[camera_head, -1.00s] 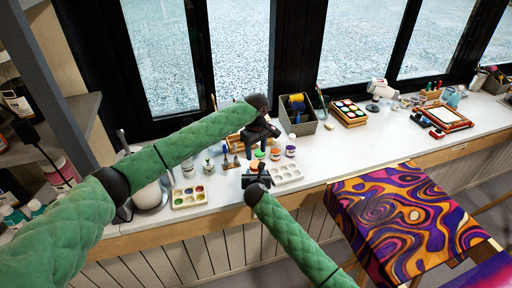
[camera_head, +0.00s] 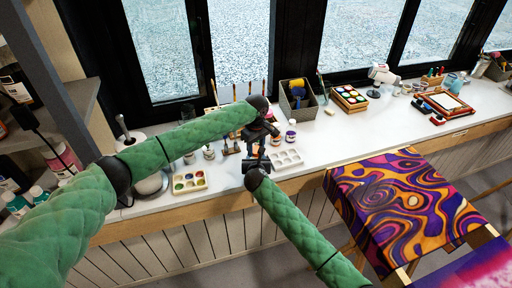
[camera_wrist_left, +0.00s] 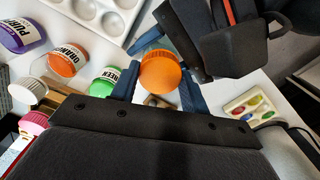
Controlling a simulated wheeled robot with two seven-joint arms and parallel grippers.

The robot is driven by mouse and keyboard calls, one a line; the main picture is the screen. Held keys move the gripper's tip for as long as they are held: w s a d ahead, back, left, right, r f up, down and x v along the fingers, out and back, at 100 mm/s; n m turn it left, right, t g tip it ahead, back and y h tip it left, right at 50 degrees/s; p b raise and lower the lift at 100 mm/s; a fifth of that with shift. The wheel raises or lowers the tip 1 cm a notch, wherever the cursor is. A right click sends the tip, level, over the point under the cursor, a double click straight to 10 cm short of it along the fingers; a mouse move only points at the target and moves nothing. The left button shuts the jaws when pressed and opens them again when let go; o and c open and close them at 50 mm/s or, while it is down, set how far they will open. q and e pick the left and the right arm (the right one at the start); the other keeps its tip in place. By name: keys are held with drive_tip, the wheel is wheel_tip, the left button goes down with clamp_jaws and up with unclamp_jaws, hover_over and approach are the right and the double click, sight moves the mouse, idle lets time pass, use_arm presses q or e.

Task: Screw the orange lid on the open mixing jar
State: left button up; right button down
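The orange lid (camera_wrist_left: 160,73) is between the blue fingertips of my left gripper (camera_wrist_left: 161,82) in the left wrist view, with its round top facing the camera; the fingers sit close on both sides. In the head view my left gripper (camera_head: 261,130) is over the table and hides the lid. My right gripper (camera_head: 257,164) is just below it in the picture, near the table's front edge. In the left wrist view the dark right gripper (camera_wrist_left: 180,38) shows close behind the lid, its fingers partly covered. I cannot make out the open mixing jar; the grippers may hide it.
Paint jars labelled purple (camera_wrist_left: 22,35), orange (camera_wrist_left: 66,60) and green (camera_wrist_left: 103,82) stand beside the left gripper. A white palette (camera_head: 286,159) lies right of the grippers, a paint tray (camera_head: 188,182) left. A grey bin (camera_head: 298,100) stands behind. Clear tabletop (camera_head: 345,135) extends to the right.

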use_arm(q)
drive_tip(key=shift+c, duration=1.4)
drive_tip(key=m, duration=1.6)
drive_tip(key=o, duration=1.1)
